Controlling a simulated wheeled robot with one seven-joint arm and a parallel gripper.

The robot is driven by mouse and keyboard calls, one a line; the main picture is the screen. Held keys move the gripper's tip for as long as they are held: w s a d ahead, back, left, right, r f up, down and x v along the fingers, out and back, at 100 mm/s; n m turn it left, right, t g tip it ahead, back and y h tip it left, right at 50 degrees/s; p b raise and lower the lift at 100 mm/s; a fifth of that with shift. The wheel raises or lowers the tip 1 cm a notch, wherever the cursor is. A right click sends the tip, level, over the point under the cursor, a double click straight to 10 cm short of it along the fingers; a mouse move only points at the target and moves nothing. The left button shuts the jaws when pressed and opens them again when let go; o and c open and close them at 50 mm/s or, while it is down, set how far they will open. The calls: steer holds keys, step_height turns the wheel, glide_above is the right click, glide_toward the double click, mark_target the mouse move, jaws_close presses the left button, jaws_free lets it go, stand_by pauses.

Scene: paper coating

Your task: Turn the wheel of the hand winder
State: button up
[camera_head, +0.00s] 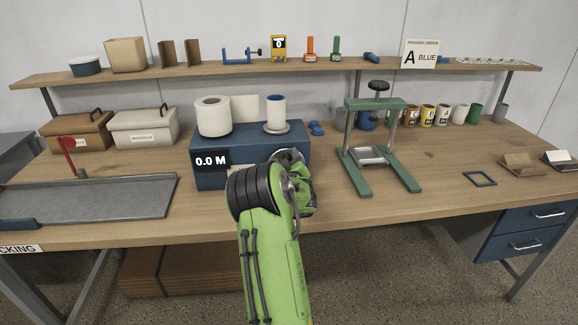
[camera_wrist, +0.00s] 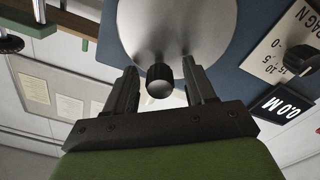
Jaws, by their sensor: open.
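The hand winder (camera_head: 208,178) is a blue box with a 0.0 M display, standing on the bench at centre-left. Its grey metal wheel (camera_wrist: 190,25) fills the top middle of the wrist view. In the head view my arm hides most of the wheel. A dark round crank knob (camera_wrist: 160,82) sticks out from the wheel's edge. My gripper (camera_wrist: 162,73) is open in front of the wheel, with one finger on each side of the knob. Gaps show between the knob and both fingers. In the head view my arm largely hides the fingers.
A white roll (camera_head: 213,117) and a blue-and-white spool (camera_head: 276,112) stand on top of the winder. A dial (camera_wrist: 300,57) is on its front panel. A green press (camera_head: 375,104) stands to its right, and a grey tray (camera_head: 90,198) lies at left. Bare bench lies between winder and press.

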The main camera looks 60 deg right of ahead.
steer(key=b+v, duration=0.7)
steer(key=v, duration=0.8)
steer(key=shift+s+a+b, duration=0.2)
steer(key=shift+b, duration=0.1)
